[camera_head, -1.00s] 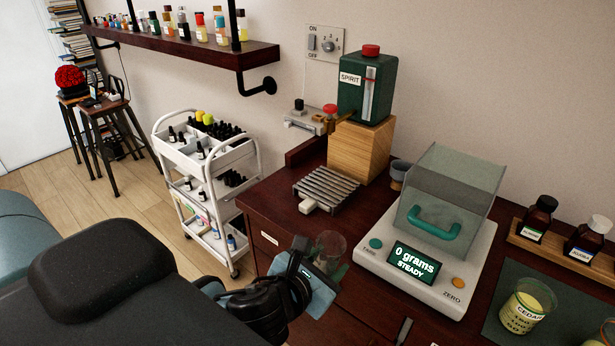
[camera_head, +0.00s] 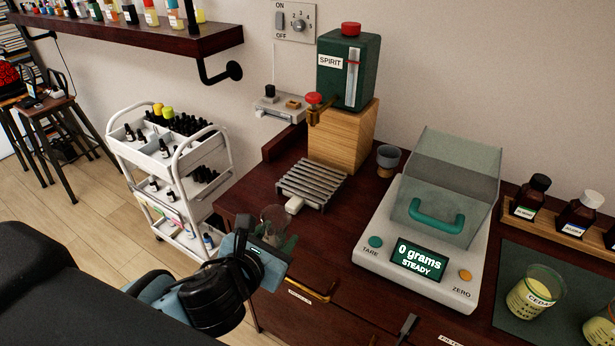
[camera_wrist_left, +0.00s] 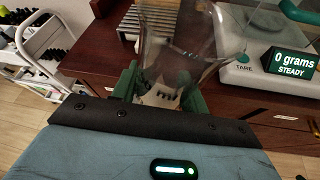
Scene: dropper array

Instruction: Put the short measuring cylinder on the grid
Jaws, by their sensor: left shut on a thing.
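A clear glass measuring cylinder (camera_head: 272,218) is held upright in my left gripper (camera_head: 268,240), just off the front-left edge of the desk. In the left wrist view the cylinder (camera_wrist_left: 172,50) stands between the green fingers of the left gripper (camera_wrist_left: 160,92), which are shut on it. The slatted metal grid (camera_head: 312,183) lies on the desk, beyond and a little right of the cylinder. It also shows at the top of the left wrist view (camera_wrist_left: 150,18). My right gripper is not in view.
A green spirit dispenser (camera_head: 347,75) stands on a wooden block (camera_head: 343,135) behind the grid. A scale (camera_head: 430,240) reading 0 grams is to the right. A small grey cup (camera_head: 388,158) stands between them. A white trolley (camera_head: 185,170) is left of the desk.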

